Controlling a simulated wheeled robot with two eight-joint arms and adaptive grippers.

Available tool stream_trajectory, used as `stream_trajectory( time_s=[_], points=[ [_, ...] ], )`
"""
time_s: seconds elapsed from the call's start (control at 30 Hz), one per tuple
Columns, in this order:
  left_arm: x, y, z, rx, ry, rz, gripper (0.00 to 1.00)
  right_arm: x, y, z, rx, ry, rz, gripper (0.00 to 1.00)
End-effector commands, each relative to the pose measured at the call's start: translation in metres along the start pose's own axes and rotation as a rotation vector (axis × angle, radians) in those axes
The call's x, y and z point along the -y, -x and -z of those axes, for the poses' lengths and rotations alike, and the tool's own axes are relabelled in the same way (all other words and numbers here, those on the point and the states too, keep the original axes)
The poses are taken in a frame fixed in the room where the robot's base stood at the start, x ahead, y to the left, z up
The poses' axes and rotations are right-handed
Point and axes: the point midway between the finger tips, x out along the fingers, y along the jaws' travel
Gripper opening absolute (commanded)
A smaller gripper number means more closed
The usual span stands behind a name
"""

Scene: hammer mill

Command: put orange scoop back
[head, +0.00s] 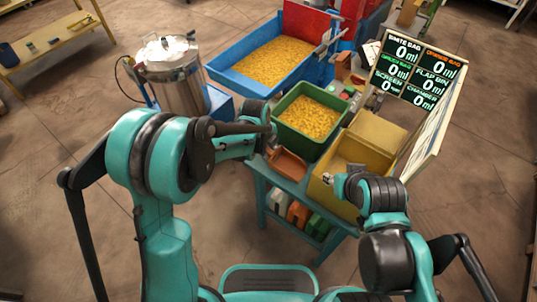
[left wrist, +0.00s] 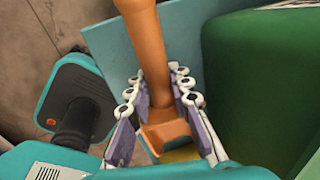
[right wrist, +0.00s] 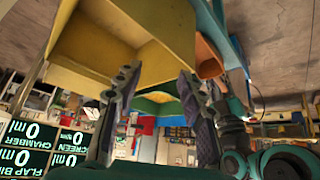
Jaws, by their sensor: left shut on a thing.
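The orange scoop (head: 287,165) lies low beside the green bin (head: 306,119), over the left part of the teal table. My left gripper (head: 266,138) is above its far end in the head view. In the left wrist view the left fingers (left wrist: 160,88) stand on both sides of the orange scoop handle (left wrist: 152,45) and are shut on it. My right gripper (head: 330,178) is at the yellow bin (head: 325,190). In the right wrist view its fingers (right wrist: 156,84) are apart with nothing between them.
A blue trough (head: 225,80) with yellow grain stands behind the green bin, which also holds grain. A steel drum (head: 172,90) stands to the left. A display board (head: 412,70) stands at the right. Several colored containers (head: 298,212) sit on the table's lower shelf.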

Motion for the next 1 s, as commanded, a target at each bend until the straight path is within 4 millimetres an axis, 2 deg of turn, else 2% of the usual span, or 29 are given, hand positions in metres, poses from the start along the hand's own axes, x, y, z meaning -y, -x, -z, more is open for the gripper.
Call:
stream_trajectory(
  time_s=[0.03, 0.37, 0.4, 0.47, 0.83, 1.0],
  points=[
    [-0.001, -0.005, 0.0, 0.0, 0.0, 0.0, 0.0, 0.0, -0.003, -0.002, 0.0, 0.0, 0.0, 0.4],
    [-0.002, -0.007, 0.0, 0.0, 0.0, 0.0, 0.0, 0.0, -0.004, -0.003, 0.0, 0.0, 0.0, 0.4],
    [-0.002, -0.007, 0.0, 0.0, 0.0, 0.0, 0.25, 0.0, -0.004, -0.003, 0.0, 0.0, 0.0, 0.4],
    [-0.002, -0.006, 0.0, 0.0, 0.0, 0.0, 0.41, 0.0, -0.003, -0.002, 0.0, 0.0, 0.0, 0.4],
    [-0.001, -0.002, 0.0, 0.0, 0.0, 0.0, 0.41, 0.0, 0.0, 0.0, 0.0, 0.0, 0.0, 0.4],
    [-0.001, 0.025, 0.0, 0.0, 0.0, 0.0, 0.41, 0.0, 0.009, 0.007, 0.0, 0.0, 0.0, 0.4]
  ],
)
